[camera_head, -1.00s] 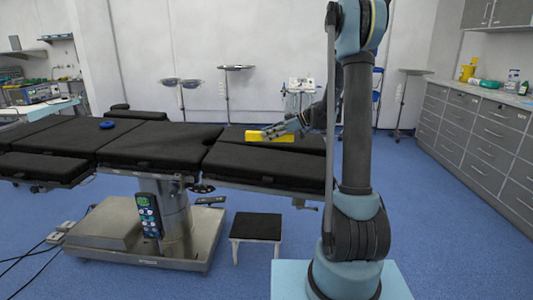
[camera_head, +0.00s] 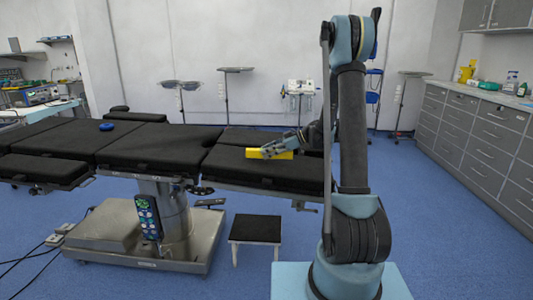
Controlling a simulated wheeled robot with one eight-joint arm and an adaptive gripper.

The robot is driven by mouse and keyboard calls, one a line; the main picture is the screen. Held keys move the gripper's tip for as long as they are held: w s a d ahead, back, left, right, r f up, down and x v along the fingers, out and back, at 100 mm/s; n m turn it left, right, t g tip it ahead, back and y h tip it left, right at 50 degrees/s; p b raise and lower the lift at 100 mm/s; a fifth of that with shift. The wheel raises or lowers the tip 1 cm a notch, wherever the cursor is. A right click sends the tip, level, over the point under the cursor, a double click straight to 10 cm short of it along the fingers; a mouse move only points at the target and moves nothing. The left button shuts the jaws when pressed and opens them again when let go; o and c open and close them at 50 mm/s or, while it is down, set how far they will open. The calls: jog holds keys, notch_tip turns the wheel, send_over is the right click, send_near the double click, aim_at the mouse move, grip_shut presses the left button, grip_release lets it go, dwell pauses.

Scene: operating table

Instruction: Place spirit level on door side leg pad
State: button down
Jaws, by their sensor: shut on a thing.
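The yellow spirit level (camera_head: 254,153) is at the near leg pad (camera_head: 232,168) of the operating table. My gripper (camera_head: 272,149) is shut on it, with fingers over its middle. The level lies roughly flat, low over the pad's far part. I cannot tell whether it touches the pad. The far leg pad (camera_head: 250,136) lies just behind it, black and bare. Part of both pads at the right is hidden by my arm.
A blue ring (camera_head: 106,126) lies on the table's left part. A black-topped step stool (camera_head: 256,229) stands on the floor below the leg pads. Grey drawer cabinets (camera_head: 478,140) line the right wall. The blue floor between is clear.

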jog(key=shift+f, duration=0.5)
jog(key=c, duration=1.3)
grip_release()
jog(key=shift+r, duration=0.15)
